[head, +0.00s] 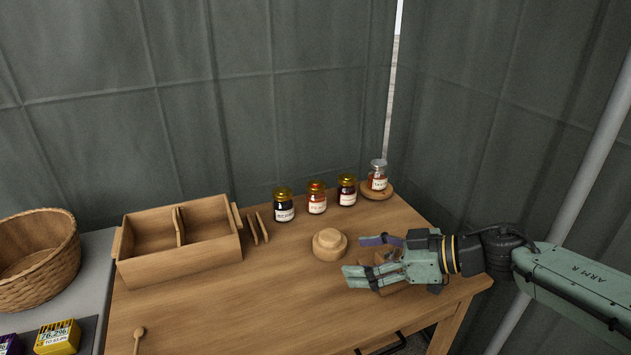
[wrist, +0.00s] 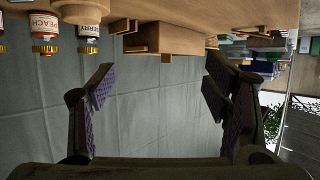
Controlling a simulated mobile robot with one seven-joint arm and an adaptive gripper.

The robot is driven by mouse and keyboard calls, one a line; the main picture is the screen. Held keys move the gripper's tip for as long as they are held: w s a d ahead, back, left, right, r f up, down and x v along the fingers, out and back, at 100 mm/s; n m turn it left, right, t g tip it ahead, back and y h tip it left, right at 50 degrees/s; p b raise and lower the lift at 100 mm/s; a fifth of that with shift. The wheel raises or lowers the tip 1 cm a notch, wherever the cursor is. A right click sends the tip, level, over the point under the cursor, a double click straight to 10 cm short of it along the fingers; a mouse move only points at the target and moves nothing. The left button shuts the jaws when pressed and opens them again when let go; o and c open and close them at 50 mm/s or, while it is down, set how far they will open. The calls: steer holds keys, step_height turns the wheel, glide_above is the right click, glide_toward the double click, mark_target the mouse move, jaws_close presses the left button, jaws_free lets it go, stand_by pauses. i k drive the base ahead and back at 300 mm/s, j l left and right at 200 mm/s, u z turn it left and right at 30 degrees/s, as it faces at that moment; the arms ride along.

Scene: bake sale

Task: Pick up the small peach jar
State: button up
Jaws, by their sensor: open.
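A jar with orange-red contents, a gold lid and a white label (head: 317,204) stands among the row of jars at the back of the table. Its label reads PEACH in the wrist view (wrist: 45,22), where the scene appears upside down at the upper left. My gripper (head: 357,257) is low over the right part of the table, in front of the jars and apart from them. Its two fingers (wrist: 153,88) are spread wide with nothing between them.
Dark jars (head: 283,208) (head: 347,193) flank the peach jar. A clear-topped jar (head: 379,178) stands on a round board (head: 377,195). A round wooden piece (head: 329,245) lies between gripper and jars. A divided wooden box (head: 185,262) and basket (head: 35,275) are left.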

mark_target(316, 196)
steer(key=i, duration=0.9)
